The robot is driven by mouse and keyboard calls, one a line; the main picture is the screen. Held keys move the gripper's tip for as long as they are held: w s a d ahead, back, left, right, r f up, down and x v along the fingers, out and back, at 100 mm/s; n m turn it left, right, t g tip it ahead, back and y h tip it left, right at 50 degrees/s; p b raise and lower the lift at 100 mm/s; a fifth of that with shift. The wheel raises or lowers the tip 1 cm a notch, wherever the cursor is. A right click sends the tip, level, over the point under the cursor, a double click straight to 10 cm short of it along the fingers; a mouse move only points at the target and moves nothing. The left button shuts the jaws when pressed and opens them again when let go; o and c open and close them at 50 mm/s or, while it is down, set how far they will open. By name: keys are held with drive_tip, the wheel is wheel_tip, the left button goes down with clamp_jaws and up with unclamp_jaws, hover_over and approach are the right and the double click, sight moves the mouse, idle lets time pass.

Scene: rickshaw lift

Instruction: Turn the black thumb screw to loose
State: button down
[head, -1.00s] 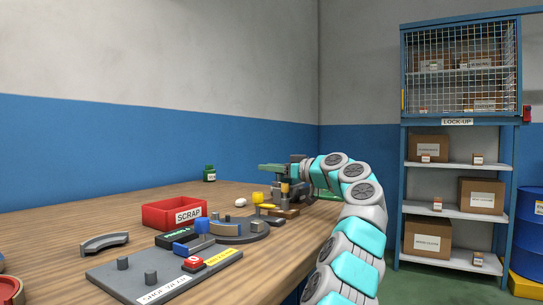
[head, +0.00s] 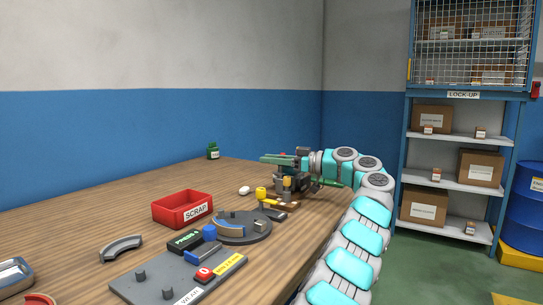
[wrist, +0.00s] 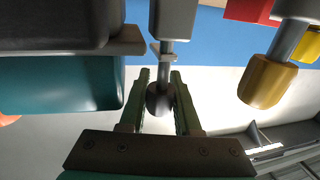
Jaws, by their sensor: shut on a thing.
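In the wrist view, my gripper (wrist: 160,76) has its two green fingers closed around a dark round knob (wrist: 158,99), which looks like the black thumb screw. The knob sits at the end of a grey shank that runs up to a dark block (wrist: 174,18). The fingers hide the knob's sides. I cannot tell its turn angle or how tight it is. In the head view, my gripper is at the small bench fixture (head: 284,187) at the table's far right. The knob is too small and covered to make out there.
A yellow knob on a grey rod (wrist: 268,80) hangs right of my fingers in the wrist view. A teal block (wrist: 65,85) is close on the left. A red scrap bin (head: 182,210), a round dark plate (head: 240,232) and a grey plate (head: 150,290) are on the table.

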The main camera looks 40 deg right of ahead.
drive_tip(key=shift+r, duration=0.1)
drive_tip(key=c, duration=0.6)
unclamp_jaws()
drive_tip(key=v, duration=0.7)
drive_tip(key=shift+s+d, duration=0.25)
drive_tip(key=shift+s, duration=0.05)
drive_tip(key=shift+s, duration=0.1)
